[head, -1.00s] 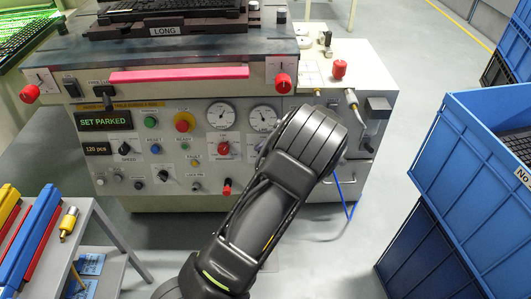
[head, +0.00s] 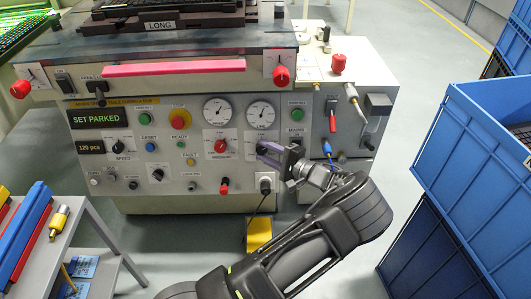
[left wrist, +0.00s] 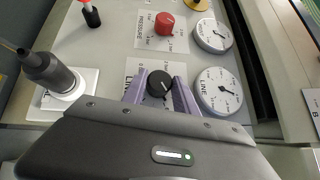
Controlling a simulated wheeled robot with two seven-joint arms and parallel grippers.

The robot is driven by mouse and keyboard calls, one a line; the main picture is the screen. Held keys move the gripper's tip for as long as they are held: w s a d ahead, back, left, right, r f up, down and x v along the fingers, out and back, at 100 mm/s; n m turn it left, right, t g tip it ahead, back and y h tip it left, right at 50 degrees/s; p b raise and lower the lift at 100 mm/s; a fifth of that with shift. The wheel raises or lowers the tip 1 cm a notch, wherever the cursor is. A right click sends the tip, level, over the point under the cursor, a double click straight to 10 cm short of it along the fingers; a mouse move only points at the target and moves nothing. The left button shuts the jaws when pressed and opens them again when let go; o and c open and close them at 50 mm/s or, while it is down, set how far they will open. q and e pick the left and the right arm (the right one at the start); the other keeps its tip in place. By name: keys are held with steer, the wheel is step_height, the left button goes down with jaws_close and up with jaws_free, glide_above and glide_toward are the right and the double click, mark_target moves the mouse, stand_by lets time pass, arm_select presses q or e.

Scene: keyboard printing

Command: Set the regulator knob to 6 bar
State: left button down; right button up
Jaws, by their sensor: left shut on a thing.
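The black regulator knob (left wrist: 160,83) sits on a white scale plate (left wrist: 137,67) marked LINE in the left wrist view, with a light pointer line on its face. My left gripper (left wrist: 161,88) has its purple fingers on either side of the knob, shut on it. In the head view the left gripper (head: 268,151) reaches the panel below the LINE gauge (head: 261,112), and it covers the knob. The LINE gauge also shows in the left wrist view (left wrist: 218,91); its reading is too small to tell. My right gripper is not in view.
A red PRESSURE knob (head: 220,146) is left of the gripper. A black plug (head: 265,184) with a cable is just below. A red-handled lever (head: 332,122) is to the right. Blue crates (head: 470,150) stand at the right, with free floor before them.

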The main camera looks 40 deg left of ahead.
arm_select(q)
steer(key=shift+f+m+t+y, duration=0.1)
steer(key=shift+m+t+y, duration=0.25)
steer(key=shift+m, duration=0.25)
steer(key=shift+y, duration=0.25)
steer(key=c, duration=1)
jaws_free()
steer(key=shift+o, duration=0.2)
steer(key=s+d+p, duration=0.1)
steer(key=d, duration=0.6)
steer(key=shift+d, duration=0.35)
